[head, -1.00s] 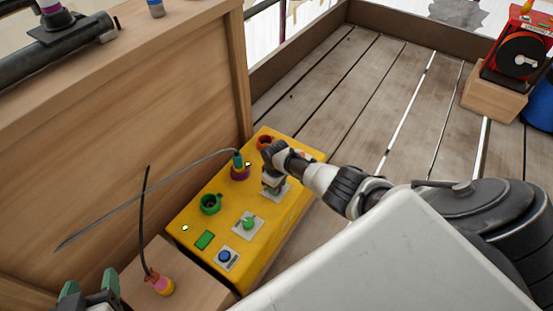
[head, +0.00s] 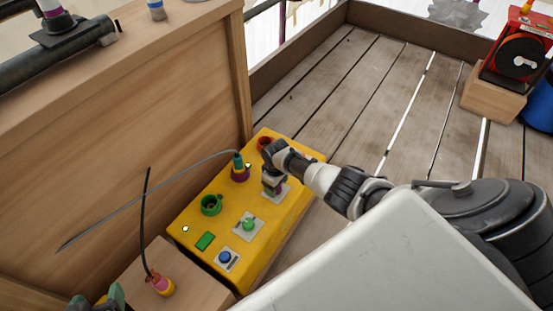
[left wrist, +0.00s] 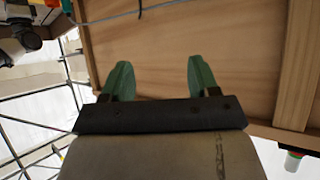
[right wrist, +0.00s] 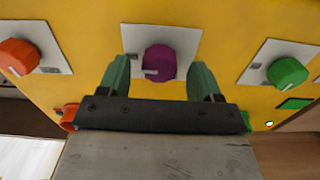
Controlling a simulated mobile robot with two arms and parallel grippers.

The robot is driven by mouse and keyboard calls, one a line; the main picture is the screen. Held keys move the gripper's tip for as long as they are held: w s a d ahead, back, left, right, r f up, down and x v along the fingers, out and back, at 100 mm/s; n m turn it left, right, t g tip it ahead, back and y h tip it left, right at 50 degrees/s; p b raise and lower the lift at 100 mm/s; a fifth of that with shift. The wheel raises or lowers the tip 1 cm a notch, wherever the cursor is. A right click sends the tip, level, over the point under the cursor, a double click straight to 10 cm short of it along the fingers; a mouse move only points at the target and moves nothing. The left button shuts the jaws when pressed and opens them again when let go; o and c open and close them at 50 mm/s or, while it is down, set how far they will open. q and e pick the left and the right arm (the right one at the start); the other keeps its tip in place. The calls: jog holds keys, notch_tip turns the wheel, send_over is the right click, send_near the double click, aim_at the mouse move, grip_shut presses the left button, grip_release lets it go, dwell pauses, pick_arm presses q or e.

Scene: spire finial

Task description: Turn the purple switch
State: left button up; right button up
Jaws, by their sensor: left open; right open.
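The purple switch (right wrist: 160,61) is a round knob on a pale square plate on the yellow control box (head: 188,212). My right gripper (right wrist: 160,72) is open in the right wrist view, with one green finger on each side of the knob and a gap on both sides. How deep the fingers reach is hard to tell. In the head view my right gripper (head: 272,190) points down at the box and hides the purple switch. My left gripper (head: 96,299) is open and empty at the lower left, and its fingers show in the left wrist view (left wrist: 158,80).
An orange knob (right wrist: 17,56) and a green knob (right wrist: 287,72) flank the purple one. The box also carries a blue button (head: 225,257), and sockets with a cable plug (head: 239,163). A wooden wall (head: 120,110) stands behind. Bare plank floor lies right of the box.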

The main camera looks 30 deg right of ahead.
notch_tip(320, 180, up, 4)
jog(key=shift+r+p, duration=0.2)
jog(key=shift+p, duration=1.05)
notch_tip(320, 180, up, 3)
jog(key=shift+r+p, duration=0.1)
jog(key=shift+p, duration=0.85)
jog(key=shift+r, duration=0.5)
pick_arm(q)
jog(key=s+a+f+g+y, duration=0.2)
jog(key=s+a+f+g, duration=0.1)
jog(key=s+g, duration=0.5)
jog(key=shift+s+a+f+p, duration=0.2)
jog(key=shift+s+f+p, duration=0.2)
jog(key=shift+s+f, duration=0.15)
pick_arm(e)
jog(key=shift+r, duration=0.5)
